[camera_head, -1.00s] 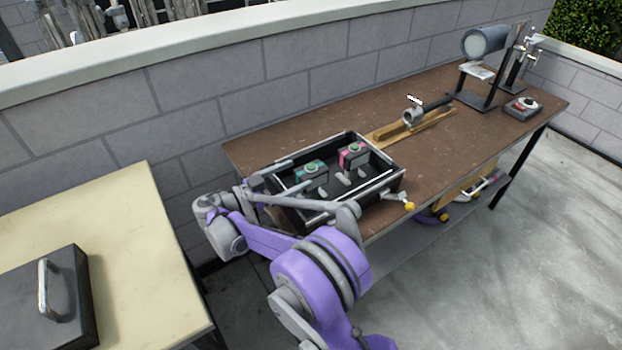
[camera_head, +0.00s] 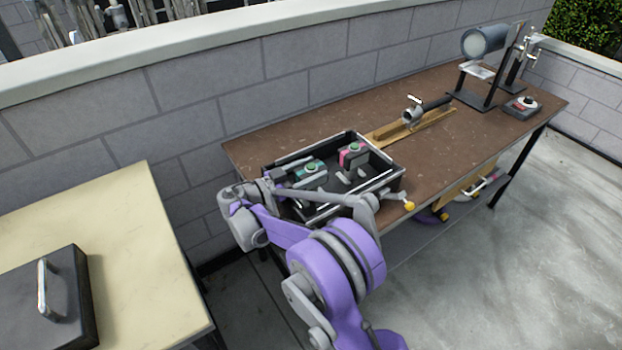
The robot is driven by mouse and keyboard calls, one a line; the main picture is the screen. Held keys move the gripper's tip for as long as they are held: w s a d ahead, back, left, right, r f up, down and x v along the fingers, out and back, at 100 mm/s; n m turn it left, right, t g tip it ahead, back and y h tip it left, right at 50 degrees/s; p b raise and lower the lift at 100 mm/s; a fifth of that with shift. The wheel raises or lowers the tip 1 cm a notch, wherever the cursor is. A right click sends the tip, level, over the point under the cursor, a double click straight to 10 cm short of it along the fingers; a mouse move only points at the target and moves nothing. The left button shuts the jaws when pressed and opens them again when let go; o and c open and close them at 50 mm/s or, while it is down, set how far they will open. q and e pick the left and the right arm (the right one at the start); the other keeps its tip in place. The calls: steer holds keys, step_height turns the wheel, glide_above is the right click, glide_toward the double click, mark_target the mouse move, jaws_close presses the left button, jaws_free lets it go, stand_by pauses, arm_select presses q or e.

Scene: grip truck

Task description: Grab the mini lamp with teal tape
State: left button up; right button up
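The mini lamp with teal tape (camera_head: 311,170) sits in the left part of a black open box (camera_head: 390,180) on the brown table. It has a dark body and a green top. A similar lamp with pink tape (camera_head: 353,155) stands to its right in the same box. My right gripper (camera_head: 301,172) reaches over the box's left wall from the left. Its fingers look open and spread at the left side of the teal lamp; contact is too small to tell. My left gripper is out of view.
The brown table (camera_head: 310,122) also holds a wooden holder (camera_head: 387,134) with a clamp light, a black stand with a grey cylinder (camera_head: 484,41), and a small control box (camera_head: 522,107). A beige table (camera_head: 120,215) carries a dark case (camera_head: 65,300). A block wall stands behind.

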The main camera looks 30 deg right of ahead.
jaws_close()
